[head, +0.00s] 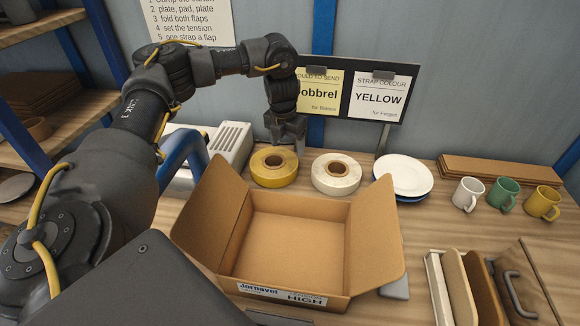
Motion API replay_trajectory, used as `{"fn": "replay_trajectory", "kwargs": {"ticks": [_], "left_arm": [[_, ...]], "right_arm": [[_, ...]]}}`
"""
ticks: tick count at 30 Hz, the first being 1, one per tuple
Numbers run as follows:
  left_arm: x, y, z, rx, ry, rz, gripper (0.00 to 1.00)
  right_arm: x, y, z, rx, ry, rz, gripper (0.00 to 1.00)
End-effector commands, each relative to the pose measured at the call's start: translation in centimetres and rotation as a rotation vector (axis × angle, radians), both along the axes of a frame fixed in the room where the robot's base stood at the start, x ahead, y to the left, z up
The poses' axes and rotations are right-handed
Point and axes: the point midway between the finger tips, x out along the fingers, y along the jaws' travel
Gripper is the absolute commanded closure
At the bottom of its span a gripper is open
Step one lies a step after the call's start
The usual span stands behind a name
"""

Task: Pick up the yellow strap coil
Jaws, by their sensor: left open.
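The yellow strap coil (273,179) lies flat on the wooden table behind the open cardboard box, with a brown core in its middle. A white strap coil (335,184) lies just to its right, a small gap between them. My left gripper (287,148) is open and empty, pointing down at the back right edge of the yellow coil. It covers a little of the table behind the coil. I cannot tell whether a fingertip touches the coil. My right gripper is not in view.
The open cardboard box (290,238) stands in front of the coils with its flaps spread. A grey machine (231,143) stands left of the coils. White plates (402,173) and several mugs stand to the right. A sign board (343,66) above reads YELLOW.

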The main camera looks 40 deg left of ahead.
Motion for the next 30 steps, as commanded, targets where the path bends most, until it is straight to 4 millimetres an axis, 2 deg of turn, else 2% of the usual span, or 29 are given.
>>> {"fn": "replay_trajectory", "kwargs": {"ticks": [4,9,15,23,27,30], "left_arm": [[0.0,0.1,-0.5,0.004,0.007,0.001,0.27],[0.3,0.0,-3.1,0.004,0.008,0.0,0.27],[0.6,0.1,-5.3,0.003,0.004,-0.002,0.27],[0.7,0.3,-6.1,0.003,0.004,-0.001,0.27],[0.9,0.9,-8.1,0.004,0.008,0.001,0.27],[1.1,0.9,-9.6,0.003,0.005,-0.002,0.27]], "right_arm": [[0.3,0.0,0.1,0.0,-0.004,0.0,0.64],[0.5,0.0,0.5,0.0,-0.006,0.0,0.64],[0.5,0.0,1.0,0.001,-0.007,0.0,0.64],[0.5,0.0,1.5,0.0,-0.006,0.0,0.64],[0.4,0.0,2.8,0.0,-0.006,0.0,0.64],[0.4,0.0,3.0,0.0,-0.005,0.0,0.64]]}}
